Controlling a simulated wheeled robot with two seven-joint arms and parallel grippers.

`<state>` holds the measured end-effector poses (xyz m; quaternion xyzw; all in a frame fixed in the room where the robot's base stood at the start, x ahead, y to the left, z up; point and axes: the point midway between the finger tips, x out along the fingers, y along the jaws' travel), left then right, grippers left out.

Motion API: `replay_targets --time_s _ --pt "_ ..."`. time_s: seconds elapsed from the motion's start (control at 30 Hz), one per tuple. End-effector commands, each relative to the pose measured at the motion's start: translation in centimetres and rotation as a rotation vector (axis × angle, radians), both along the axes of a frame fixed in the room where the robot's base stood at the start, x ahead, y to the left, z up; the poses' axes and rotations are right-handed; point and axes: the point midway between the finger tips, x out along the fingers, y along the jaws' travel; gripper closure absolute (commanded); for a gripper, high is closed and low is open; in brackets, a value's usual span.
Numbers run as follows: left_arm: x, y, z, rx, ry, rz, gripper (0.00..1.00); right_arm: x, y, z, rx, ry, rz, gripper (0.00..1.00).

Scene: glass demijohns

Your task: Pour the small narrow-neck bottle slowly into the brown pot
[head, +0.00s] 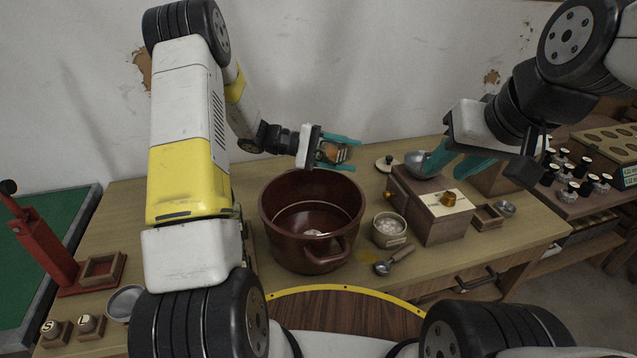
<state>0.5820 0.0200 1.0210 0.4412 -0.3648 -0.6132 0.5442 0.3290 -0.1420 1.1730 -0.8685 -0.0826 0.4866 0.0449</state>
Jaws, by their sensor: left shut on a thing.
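The brown pot (312,258) stands on the wooden table, open at the top, with a small pale patch on its inside bottom. My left gripper (337,153) is above the pot's far right rim, its teal fingers shut on a small amber-brown thing, seemingly the small narrow-neck bottle (339,155). The fingers hide most of the bottle, so its neck and exact tilt cannot be made out. No stream shows between it and the pot. My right gripper (448,172) is over the wooden box, its teal fingers apart with nothing visible between them.
Right of the pot are a small tub of white pieces (389,230), a scoop (393,261) and a wooden box (432,208) with a metal bowl (420,160) behind. A red press (45,248) and small dish (124,303) are left.

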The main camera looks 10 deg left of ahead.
Motion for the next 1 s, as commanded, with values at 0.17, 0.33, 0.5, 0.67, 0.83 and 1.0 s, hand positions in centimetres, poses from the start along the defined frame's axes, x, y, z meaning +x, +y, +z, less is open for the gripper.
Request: replay_targets --time_s 0.17,0.33,0.5,0.67,0.83,1.0 --pt "0.08 -0.04 0.03 -0.010 -0.023 -0.001 1.00 0.00 0.00 0.00 0.000 0.000 0.000 0.64" --pt "0.13 -0.06 0.00 -0.019 -0.043 -0.001 1.00 0.00 0.00 0.00 0.000 0.000 0.000 0.64" --pt "0.10 -0.02 -0.01 -0.028 -0.064 0.001 1.00 0.00 0.00 0.00 0.000 0.000 0.000 0.64" --pt "-0.07 0.08 -0.03 -0.036 -0.084 0.001 1.00 0.00 0.00 0.00 0.000 0.000 0.000 0.64" --pt "-0.26 0.12 -0.01 -0.045 -0.106 0.000 1.00 0.00 0.00 0.00 0.000 0.000 0.000 0.64" --pt "-0.45 0.18 -0.02 -0.054 -0.127 0.000 1.00 0.00 0.00 0.00 0.000 0.000 0.000 0.64"
